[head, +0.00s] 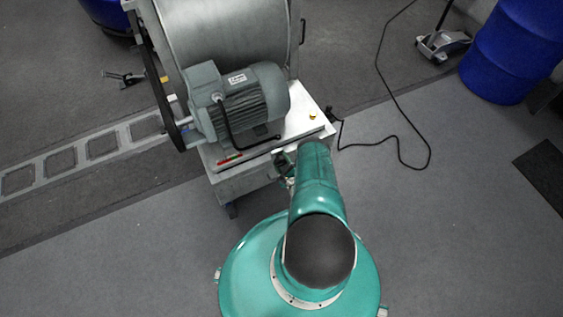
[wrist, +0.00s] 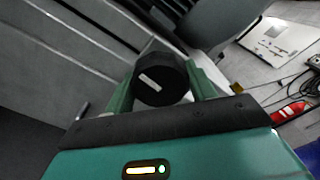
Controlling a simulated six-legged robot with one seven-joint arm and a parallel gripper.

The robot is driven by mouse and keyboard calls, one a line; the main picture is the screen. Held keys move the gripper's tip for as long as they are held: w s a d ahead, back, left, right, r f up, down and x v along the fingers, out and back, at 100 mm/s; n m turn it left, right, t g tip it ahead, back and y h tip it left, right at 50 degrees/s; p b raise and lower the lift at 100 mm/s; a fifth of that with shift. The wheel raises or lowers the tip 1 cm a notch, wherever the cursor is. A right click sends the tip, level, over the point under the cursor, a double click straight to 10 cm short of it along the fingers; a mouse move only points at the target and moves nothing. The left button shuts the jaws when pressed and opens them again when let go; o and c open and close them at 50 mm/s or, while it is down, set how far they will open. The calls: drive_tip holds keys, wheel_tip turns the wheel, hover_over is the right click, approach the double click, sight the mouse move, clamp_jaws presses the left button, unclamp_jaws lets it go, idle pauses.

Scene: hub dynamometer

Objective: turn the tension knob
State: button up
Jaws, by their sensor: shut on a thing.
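The tension knob (wrist: 160,80) is a black round knob with a white mark on its face, in the middle of the wrist view. My gripper (wrist: 162,88) has its two green fingers on either side of the knob and is shut on it. The white mark runs slantwise across the knob's face. In the head view my green arm reaches to the front of the dynamometer bench (head: 245,170). The knob is hidden there behind my arm, and the fingers cannot be made out.
A grey motor (head: 245,100) and a large metal drum (head: 225,30) sit on the bench. A black cable (head: 400,140) lies on the floor at right. A blue barrel (head: 512,50) stands at far right.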

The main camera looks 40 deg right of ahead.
drive_tip(key=n, duration=0.7)
drive_tip(key=shift+n, duration=0.4)
drive_tip(key=n, duration=0.7)
drive_tip(key=shift+d+r, duration=0.1)
drive_tip(key=n, duration=0.3)
drive_tip(key=shift+n, duration=0.4)
drive_tip(key=n, duration=0.8)
drive_tip(key=shift+w, duration=0.1)
drive_tip(key=shift+n, duration=1.7)
drive_tip(key=shift+r, duration=0.1)
